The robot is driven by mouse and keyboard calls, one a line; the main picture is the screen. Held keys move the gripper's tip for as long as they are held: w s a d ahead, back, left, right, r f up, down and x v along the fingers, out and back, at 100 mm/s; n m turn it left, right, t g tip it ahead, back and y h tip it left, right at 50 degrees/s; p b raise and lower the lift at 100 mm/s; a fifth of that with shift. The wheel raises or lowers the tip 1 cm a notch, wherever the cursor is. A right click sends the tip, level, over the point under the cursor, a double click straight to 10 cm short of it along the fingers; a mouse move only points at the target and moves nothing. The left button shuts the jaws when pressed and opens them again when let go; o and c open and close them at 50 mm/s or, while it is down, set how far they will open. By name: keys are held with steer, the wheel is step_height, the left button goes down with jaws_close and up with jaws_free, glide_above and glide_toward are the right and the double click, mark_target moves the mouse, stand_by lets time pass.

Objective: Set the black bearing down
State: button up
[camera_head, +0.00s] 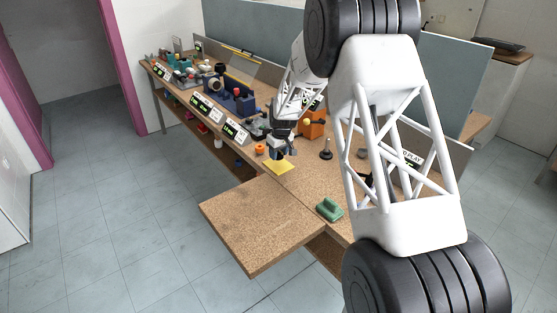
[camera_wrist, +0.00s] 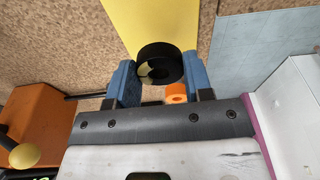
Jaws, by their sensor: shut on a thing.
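The black bearing (camera_wrist: 160,52) is a thick black ring, held between the blue fingers of my gripper (camera_wrist: 158,75) in the wrist view. A yellow sheet (camera_wrist: 142,20) lies on the speckled bench beyond the bearing in that view. In the head view my gripper (camera_head: 278,153) is just above the yellow sheet (camera_head: 282,168), near the bench's front edge. I cannot make out the bearing there, and I cannot tell whether it touches the sheet.
An orange ring (camera_head: 260,149) lies left of the sheet. An orange block with a yellow knob (camera_head: 313,127) stands behind. A dark upright post (camera_head: 326,150) and a green block (camera_head: 329,209) are to the right. The projecting board (camera_head: 250,215) is bare.

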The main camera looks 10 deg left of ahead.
mark_target(278, 164)
steer(key=shift+f, duration=1.65)
steer(key=shift+f, duration=0.15)
steer(key=o, duration=1)
steer(key=shift+o, duration=0.2)
steer(key=r, duration=0.4)
steer(key=s+d+r, duration=0.1)
steer(key=r, duration=0.7)
steer(key=shift+s+d+r, duration=0.1)
steer(key=shift+s+d, duration=0.05)
